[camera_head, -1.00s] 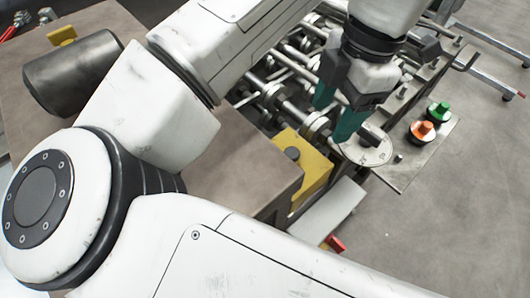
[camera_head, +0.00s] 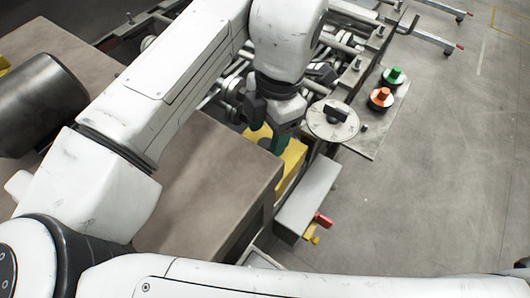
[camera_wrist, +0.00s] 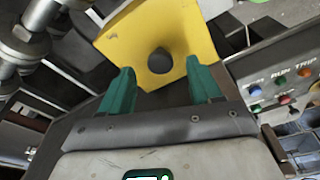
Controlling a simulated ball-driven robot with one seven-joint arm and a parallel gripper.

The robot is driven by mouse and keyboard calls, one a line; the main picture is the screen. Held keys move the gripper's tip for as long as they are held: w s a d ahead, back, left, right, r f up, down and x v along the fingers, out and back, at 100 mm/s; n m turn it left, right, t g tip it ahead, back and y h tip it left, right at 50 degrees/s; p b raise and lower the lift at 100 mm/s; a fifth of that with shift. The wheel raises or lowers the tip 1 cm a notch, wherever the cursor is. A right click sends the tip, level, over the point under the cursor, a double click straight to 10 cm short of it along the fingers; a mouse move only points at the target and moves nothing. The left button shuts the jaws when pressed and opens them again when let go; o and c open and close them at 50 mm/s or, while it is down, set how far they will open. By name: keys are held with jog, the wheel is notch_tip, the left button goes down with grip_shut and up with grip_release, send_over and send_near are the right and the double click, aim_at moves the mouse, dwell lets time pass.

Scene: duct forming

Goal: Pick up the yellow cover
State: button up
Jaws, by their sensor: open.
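The yellow cover (camera_wrist: 185,38) is a plate with a round black knob (camera_wrist: 160,60) standing out from it. In the wrist view it lies just beyond my gripper (camera_wrist: 160,88), whose two green fingers are spread apart, with the knob between and a little beyond their tips. Nothing is held. In the head view the yellow cover (camera_head: 292,165) shows beside the brown-topped cabinet, partly hidden by my gripper (camera_head: 280,140), which is over it. The knob is hidden there.
A brown-topped cabinet (camera_head: 215,185) stands left of the cover. A round metal disc (camera_head: 331,121) with a dark handle, and green (camera_head: 394,76) and orange (camera_head: 380,97) knobs are to the right. A grey box (camera_head: 308,196) with a red part is below. A button panel (camera_wrist: 285,80) is at right.

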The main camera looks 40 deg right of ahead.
jog(key=shift+f, duration=0.7)
jog(key=shift+c, duration=0.4)
grip_shut()
